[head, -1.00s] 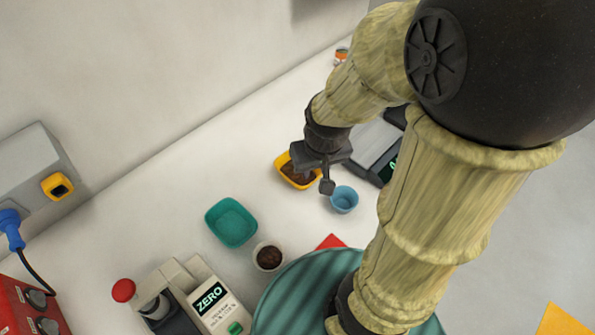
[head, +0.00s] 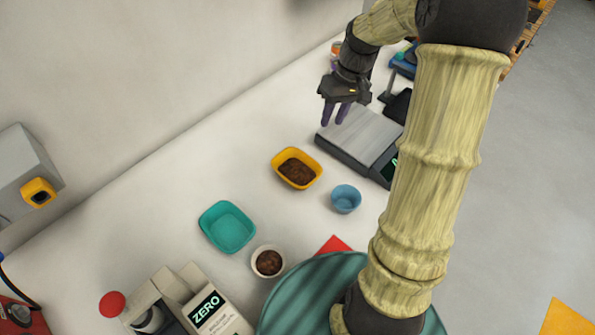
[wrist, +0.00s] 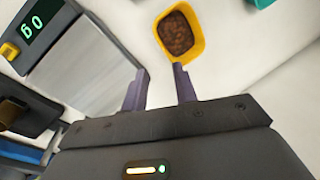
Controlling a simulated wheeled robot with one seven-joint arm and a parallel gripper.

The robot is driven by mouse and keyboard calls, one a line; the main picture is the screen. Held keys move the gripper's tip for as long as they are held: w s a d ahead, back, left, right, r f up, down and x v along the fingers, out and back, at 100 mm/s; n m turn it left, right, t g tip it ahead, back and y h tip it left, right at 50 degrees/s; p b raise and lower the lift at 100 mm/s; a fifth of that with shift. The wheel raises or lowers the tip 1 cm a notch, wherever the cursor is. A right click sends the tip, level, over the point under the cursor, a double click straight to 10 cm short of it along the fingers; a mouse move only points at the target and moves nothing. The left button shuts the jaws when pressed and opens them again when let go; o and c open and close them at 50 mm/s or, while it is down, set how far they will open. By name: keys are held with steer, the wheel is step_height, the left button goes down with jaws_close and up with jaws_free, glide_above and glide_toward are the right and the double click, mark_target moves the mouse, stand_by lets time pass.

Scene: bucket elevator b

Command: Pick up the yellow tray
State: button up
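The yellow tray (head: 297,168) sits on the white counter in the head view, with dark brown granules inside it. It also shows at the top of the wrist view (wrist: 180,35), beyond my fingertips. My gripper (head: 336,113) is up and to the right of the tray in the head view, apart from it, near the scale's far corner. In the wrist view my two purple-grey fingers (wrist: 160,85) are spread with nothing between them. The tray is fully visible in both views.
A scale (head: 360,135) with a metal plate stands right of the tray. A blue cup (head: 345,198) is close below it. A teal tray (head: 228,227) and a white cup of granules (head: 268,262) lie to the lower left. Bare counter lies left of the yellow tray.

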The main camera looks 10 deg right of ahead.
steer(key=p, duration=0.2)
glide_toward(316, 164)
steer(key=x, duration=0.5)
steer(key=shift+w+f, duration=0.1)
steer(key=shift+w, duration=0.2)
steer(key=shift+s+p+x, duration=0.1)
steer(key=shift+p+x, duration=0.15)
steer(key=shift+x, duration=1.1)
steer(key=shift+s+p+x, duration=0.15)
steer(key=shift+p+x, duration=0.1)
steer(key=shift+x, duration=1.05)
jaws_close()
